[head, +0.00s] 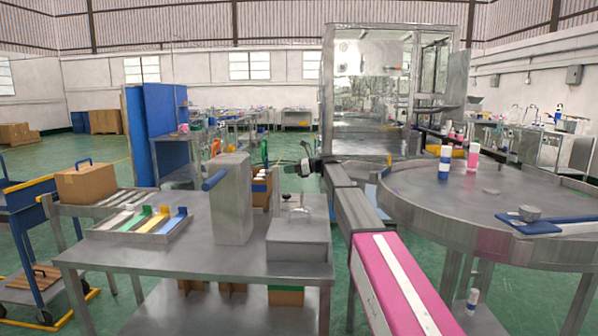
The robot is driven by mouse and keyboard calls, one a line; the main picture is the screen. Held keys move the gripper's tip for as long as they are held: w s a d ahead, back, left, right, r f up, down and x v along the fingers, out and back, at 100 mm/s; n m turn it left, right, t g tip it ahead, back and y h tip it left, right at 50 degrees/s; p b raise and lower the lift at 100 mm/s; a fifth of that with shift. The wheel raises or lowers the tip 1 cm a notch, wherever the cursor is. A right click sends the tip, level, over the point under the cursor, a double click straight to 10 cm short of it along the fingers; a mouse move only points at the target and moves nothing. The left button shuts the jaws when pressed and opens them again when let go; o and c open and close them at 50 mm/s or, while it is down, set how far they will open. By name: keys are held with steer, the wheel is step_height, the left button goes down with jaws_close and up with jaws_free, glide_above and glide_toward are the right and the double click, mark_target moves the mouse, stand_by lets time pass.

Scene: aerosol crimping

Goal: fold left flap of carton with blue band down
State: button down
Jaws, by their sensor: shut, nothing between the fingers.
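A brown carton (261,199) stands behind the metal table, partly hidden by the grey metal column in front of it. Blue and white show on its upper part; I cannot tell whether the blue is a band or something inside. Its flaps are too small to make out. My gripper (303,166) is shut and empty, to the right of this carton and a little higher in the picture. I cannot tell whether it touches it. Another brown carton (88,186) sits at the far left, with a blue handle-like piece on top.
The metal table (155,257) carries a tray of coloured clips (142,223), a grey column (231,205) and a metal box (298,240). A round metal table (420,197) with bottles stands at right. A blue partition (155,125) and glazed machine (370,90) stand behind.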

steer(key=shift+a+r, duration=0.75)
steer(key=shift+a, duration=0.35)
